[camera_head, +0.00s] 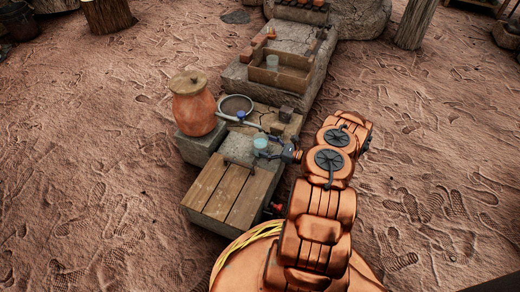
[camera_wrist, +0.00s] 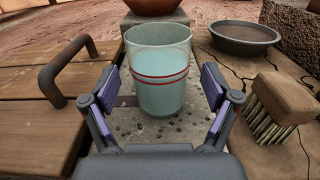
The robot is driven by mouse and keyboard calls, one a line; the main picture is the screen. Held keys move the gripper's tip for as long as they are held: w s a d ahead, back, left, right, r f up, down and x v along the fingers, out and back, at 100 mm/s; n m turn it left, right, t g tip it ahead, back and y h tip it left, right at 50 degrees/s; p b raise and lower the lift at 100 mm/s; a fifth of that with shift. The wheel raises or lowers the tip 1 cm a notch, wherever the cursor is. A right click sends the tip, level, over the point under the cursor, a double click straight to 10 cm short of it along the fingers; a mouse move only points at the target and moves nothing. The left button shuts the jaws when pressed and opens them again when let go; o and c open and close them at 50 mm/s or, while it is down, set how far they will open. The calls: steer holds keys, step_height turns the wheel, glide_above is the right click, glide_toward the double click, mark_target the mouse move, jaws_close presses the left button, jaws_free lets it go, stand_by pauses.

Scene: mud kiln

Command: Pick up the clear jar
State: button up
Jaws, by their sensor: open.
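The clear jar (camera_wrist: 158,75) stands upright on a stone surface in the wrist view. It is a see-through cup with pale bluish contents and two red bands around it. My gripper (camera_wrist: 160,88) is open, with one finger on each side of the jar and gaps between the pads and its wall. In the head view the jar (camera_head: 261,142) shows small, at the end of my arm beside the wooden planks. My gripper (camera_head: 272,147) is there too, partly hidden by its small size.
A dark handle (camera_wrist: 66,70) stands on the planks at left. A wooden brush (camera_wrist: 280,105) lies close at right, with a shallow bowl (camera_wrist: 244,36) behind it. A lidded clay pot (camera_head: 193,105) stands on a block. A wooden box (camera_head: 279,75) sits farther back.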

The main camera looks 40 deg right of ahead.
mark_target(260, 137)
steer(key=shift+b+x, duration=0.4)
steer(key=shift+x, duration=1.1)
steer(key=c, duration=1.3)
steer(key=shift+o, duration=0.2)
steer(key=shift+r, duration=0.1)
steer(key=shift+r, duration=0.25)
step_height(260, 137, up, 4)
steer(key=p, duration=0.2)
steer(key=shift+f+p, duration=0.2)
steer(key=shift+p, duration=0.1)
steer(key=s+a+p, duration=0.3)
steer(key=s+p, duration=0.2)
steer(key=s, duration=1)
steer(key=shift+s+r, duration=0.35)
steer(key=shift+r, duration=0.1)
